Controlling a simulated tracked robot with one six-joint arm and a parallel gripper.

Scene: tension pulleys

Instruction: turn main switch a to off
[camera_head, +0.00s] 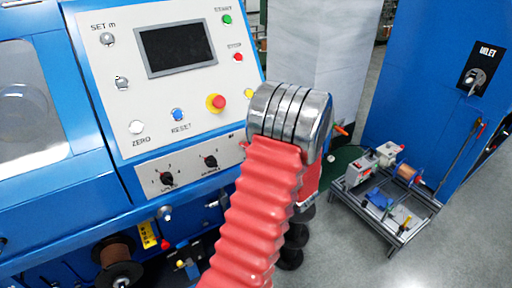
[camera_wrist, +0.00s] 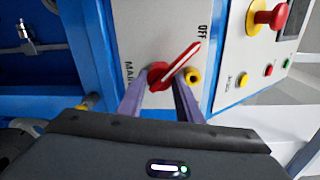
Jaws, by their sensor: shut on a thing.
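The main switch (camera_wrist: 158,77) shows in the wrist view as a red rotary knob with a white-striped red handle on a light panel. The handle slants up to the right, its tip close below the "OFF" lettering (camera_wrist: 203,33). Part of a "MAIN" label (camera_wrist: 128,76) shows left of the knob. My gripper (camera_wrist: 160,88) is shut on the main switch, one finger on each side of the knob. The letter "a" is not readable on it.
In the head view the blue machine's control panel (camera_head: 120,60) is left; a low metal frame (camera_head: 390,235) stands on the floor right.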

